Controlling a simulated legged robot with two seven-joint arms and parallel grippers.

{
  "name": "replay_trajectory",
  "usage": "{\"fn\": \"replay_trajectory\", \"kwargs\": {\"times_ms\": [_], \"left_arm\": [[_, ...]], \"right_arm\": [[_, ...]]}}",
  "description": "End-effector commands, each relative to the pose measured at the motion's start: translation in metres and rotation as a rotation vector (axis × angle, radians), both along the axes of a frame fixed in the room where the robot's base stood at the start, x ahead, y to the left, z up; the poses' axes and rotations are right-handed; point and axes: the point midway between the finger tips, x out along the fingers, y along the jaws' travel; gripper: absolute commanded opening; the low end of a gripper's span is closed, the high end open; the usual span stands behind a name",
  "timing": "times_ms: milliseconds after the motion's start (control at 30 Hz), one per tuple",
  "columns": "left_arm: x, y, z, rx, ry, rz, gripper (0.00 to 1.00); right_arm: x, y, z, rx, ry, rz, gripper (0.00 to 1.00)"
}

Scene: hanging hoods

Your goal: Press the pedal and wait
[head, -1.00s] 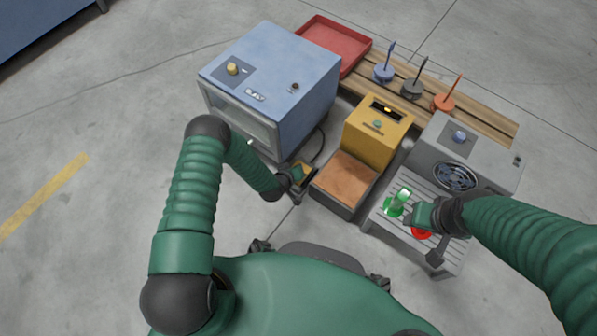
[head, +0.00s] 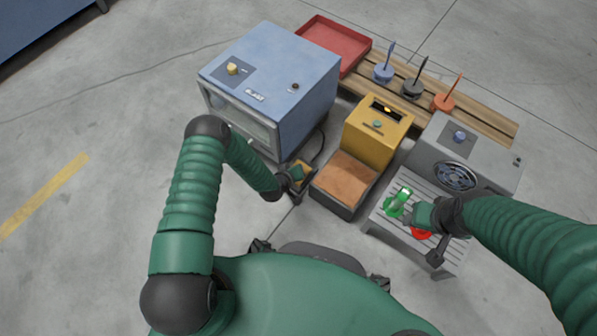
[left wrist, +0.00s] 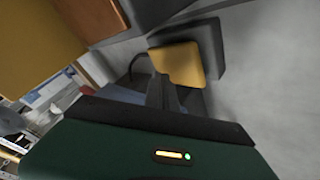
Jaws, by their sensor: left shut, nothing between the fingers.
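The pedal, a yellow pad on a dark base (head: 304,170), lies on the floor between the blue cabinet and the yellow machine. It also shows in the left wrist view (left wrist: 180,64). My left gripper (head: 297,179) is shut and empty, with its fingers at the pedal and covering part of it. In the left wrist view the dark fingers (left wrist: 162,95) reach to the pad's edge; I cannot tell whether they press it. My right gripper (head: 424,214) is over the slatted grey stand, beside a bright green object (head: 397,204); its fingers are not clear.
The blue cabinet (head: 275,75) stands left of the yellow machine (head: 375,135), which has a brown-topped front. A grey unit with a fan (head: 470,150) is at right. Behind are a red tray (head: 335,45) and a wooden rack (head: 490,120) with handled pieces. A red disc (head: 420,234) is partly hidden.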

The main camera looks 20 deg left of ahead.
Motion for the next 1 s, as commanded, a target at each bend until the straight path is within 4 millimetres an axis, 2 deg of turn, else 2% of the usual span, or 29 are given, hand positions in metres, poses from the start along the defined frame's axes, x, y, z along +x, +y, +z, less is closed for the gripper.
{"fn": "replay_trajectory", "kwargs": {"times_ms": [1000], "left_arm": [[0.0, 0.0, -0.011, 0.0, 0.0, 0.0, 0.0]], "right_arm": [[0.0, 0.0, -0.007, 0.0, 0.0, 0.0, 0.52]]}}
